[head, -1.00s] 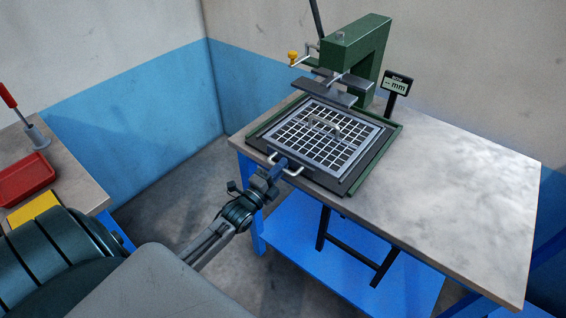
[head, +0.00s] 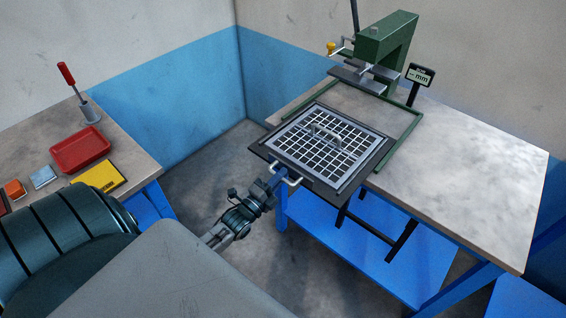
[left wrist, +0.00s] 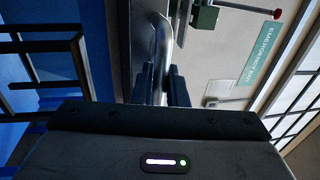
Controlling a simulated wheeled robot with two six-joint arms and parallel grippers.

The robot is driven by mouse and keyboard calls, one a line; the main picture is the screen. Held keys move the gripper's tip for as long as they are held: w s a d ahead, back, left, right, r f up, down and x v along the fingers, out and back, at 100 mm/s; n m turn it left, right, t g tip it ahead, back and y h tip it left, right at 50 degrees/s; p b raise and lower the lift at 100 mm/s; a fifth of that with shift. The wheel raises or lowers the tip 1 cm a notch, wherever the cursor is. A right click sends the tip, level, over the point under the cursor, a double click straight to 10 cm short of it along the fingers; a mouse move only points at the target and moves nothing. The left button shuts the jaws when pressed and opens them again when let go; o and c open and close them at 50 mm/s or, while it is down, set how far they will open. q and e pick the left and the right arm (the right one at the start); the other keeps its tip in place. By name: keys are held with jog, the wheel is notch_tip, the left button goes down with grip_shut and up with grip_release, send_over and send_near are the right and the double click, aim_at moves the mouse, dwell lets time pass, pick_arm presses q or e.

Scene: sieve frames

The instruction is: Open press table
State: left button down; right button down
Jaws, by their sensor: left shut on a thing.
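The press table is a dark sliding plate (head: 262,152) carrying a sieve frame (head: 374,148) with a grid and a handle on top. It sticks out past the front edge of the bench, clear of the press head, with its rear part still between green rails (head: 402,143). A silver bar handle (head: 296,183) is on its front edge. My left gripper (head: 277,178) is shut on this handle. The left wrist view shows the two fingers (left wrist: 162,84) on either side of the silver bar (left wrist: 163,45). My right gripper is not in view.
The green press (head: 390,42) with a yellow-knobbed lever stands at the back of the bench (head: 480,165), beside a small mm display (head: 420,75). At left, another bench holds a red tray (head: 80,149), a yellow item (head: 98,174) and a red-handled tool (head: 67,73).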

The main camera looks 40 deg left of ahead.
pick_arm(q)
jog(key=shift+s+f, duration=0.1)
jog(key=shift+s, duration=0.1)
jog(key=c, duration=1.6)
grip_release()
jog(key=shift+o, duration=0.2)
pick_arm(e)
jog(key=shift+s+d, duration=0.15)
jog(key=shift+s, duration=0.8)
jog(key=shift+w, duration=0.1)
